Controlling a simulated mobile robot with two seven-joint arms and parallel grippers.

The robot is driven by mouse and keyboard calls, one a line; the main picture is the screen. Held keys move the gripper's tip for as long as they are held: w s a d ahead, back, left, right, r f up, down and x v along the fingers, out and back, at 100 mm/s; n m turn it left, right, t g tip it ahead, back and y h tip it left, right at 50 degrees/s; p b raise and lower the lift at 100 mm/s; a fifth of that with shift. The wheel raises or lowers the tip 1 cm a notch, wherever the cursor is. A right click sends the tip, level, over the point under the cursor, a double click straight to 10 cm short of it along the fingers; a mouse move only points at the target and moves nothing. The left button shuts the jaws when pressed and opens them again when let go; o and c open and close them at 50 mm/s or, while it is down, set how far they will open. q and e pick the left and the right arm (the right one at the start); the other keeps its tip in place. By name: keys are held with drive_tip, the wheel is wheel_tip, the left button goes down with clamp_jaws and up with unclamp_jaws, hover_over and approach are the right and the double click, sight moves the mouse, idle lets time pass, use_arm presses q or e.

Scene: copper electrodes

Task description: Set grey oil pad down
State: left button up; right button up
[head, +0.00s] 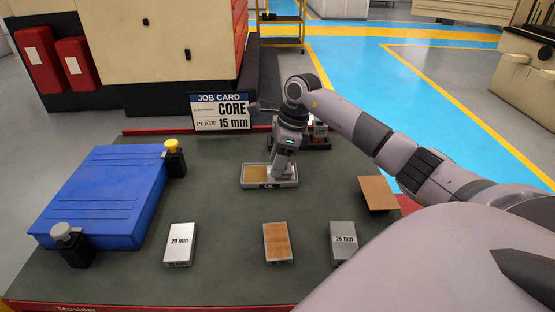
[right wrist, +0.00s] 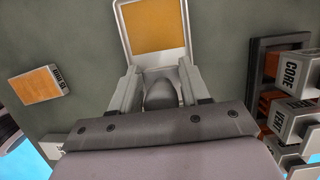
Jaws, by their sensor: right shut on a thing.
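A light tray marked OIL (head: 270,184) lies on the table, with a brown-orange surface in its left part; its orange inside and pale rim (right wrist: 120,20) show at the top of the right wrist view. My right gripper (head: 280,172) points down at the tray's right part. In the right wrist view its two fingers are closed on a rounded grey thing, the grey oil pad (right wrist: 162,92). I cannot tell whether the pad touches the tray. My left gripper is not in view.
A blue case (head: 105,190) with two clamps lies left. A 20 mm plate (head: 180,243), a brown-topped block (head: 277,241) and a 25 mm plate (head: 343,238) lie in front. A brown square (head: 377,193) is right. A job card (head: 220,112) and a dark rack (right wrist: 262,65) stand behind.

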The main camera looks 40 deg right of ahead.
sight(290, 167)
drive_tip(key=shift+r, duration=0.1)
drive_tip(key=o, duration=1.1)
drive_tip(key=v, duration=1.2)
